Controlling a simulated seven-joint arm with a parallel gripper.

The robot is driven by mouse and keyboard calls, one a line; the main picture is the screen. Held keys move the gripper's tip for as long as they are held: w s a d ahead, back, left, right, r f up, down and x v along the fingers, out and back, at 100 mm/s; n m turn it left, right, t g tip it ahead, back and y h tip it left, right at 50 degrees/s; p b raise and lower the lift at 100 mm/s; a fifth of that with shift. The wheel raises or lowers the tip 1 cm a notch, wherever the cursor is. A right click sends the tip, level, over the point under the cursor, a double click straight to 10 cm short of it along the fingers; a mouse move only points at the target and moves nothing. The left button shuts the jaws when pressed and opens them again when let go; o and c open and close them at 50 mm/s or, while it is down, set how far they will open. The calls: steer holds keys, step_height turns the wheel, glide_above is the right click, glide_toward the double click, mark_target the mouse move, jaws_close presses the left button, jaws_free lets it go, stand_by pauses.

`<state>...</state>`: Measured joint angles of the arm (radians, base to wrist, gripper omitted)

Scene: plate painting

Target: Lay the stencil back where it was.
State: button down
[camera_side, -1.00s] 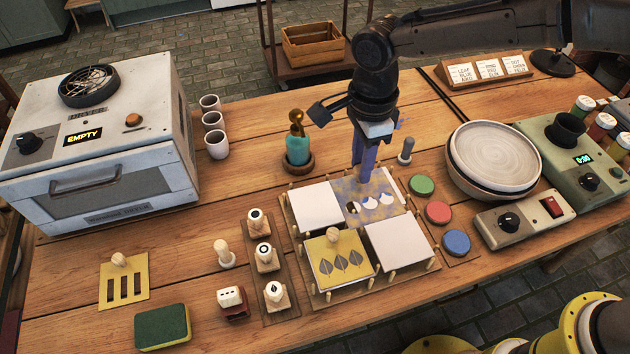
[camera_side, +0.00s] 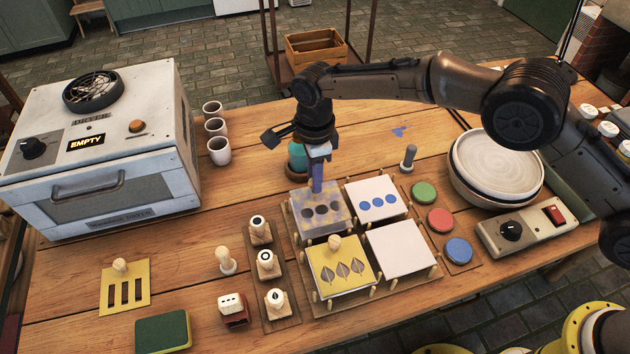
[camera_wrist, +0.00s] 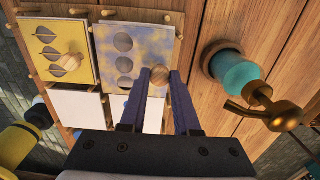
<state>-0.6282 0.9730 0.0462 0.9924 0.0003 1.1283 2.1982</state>
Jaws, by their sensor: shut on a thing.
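The stencil (camera_side: 338,223) is a square plate smeared blue-violet and yellow with a row of three round holes; it also shows in the wrist view (camera_wrist: 146,42). My gripper (camera_side: 316,190) is shut on its round wooden knob (camera_wrist: 159,74), seen between the fingertips in the wrist view. The stencil is over the back-left place of the wooden rack (camera_side: 376,292), covering the tile there. I cannot tell whether it touches that tile or hovers just above. The back-right tile (camera_side: 378,190) is white with three blue dots.
A yellow leaf stencil (camera_side: 325,274) covers the front-left tile. The front-right tile (camera_side: 400,250) is plain white. A teal bottle (camera_side: 297,157) stands close behind my gripper; stamps (camera_side: 265,262) stand left of the rack. Colour pads (camera_side: 440,220) lie to the right.

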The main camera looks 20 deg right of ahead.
steer(key=shift+f, duration=1.05)
steer(key=shift+f, duration=0.15)
steer(key=c, duration=0.6)
jaws_free()
steer(key=shift+c, duration=0.2)
step_height(320, 180, up, 12)
